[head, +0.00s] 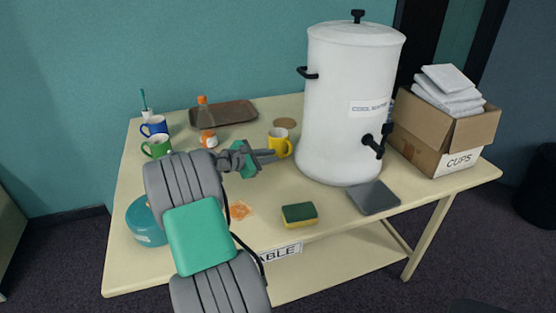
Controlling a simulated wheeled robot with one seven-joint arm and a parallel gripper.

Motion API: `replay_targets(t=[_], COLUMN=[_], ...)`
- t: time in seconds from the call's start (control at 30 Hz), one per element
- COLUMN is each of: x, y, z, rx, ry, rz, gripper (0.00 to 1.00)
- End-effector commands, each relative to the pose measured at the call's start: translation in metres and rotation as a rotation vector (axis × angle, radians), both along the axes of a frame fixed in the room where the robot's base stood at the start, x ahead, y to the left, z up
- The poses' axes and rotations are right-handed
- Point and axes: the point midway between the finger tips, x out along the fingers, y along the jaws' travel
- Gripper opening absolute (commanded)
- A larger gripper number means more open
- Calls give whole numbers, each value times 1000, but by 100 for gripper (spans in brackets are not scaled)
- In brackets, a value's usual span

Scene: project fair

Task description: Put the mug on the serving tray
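A yellow mug (281,146) stands upright on the table, left of the big white urn. A blue mug (151,128) and a green mug (156,149) stand at the table's left side. The brown serving tray (236,114) lies at the back of the table, behind and left of the yellow mug. My gripper (268,156) reaches in from the left, with its fingertips close to the yellow mug's left side. I cannot tell whether they touch it or how far apart the fingers are.
The white urn (345,110) with a black tap stands right of the yellow mug. A cardboard box (420,130) marked CUPS, a grey slab (374,198), a sponge (299,214), an orange spill (239,210), a teal round container (146,222) and an orange-capped bottle (203,107) also show.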

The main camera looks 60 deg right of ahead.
Motion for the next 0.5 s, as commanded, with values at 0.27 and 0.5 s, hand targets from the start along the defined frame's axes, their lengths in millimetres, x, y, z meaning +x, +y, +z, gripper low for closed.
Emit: replay_targets(t=[0.27,0.5], x=[-15,-30], y=[-31,-65], z=[-6,-18], rx=[-3,-2], ry=[-4,-2], rz=[-8,-6], gripper=[14,14])
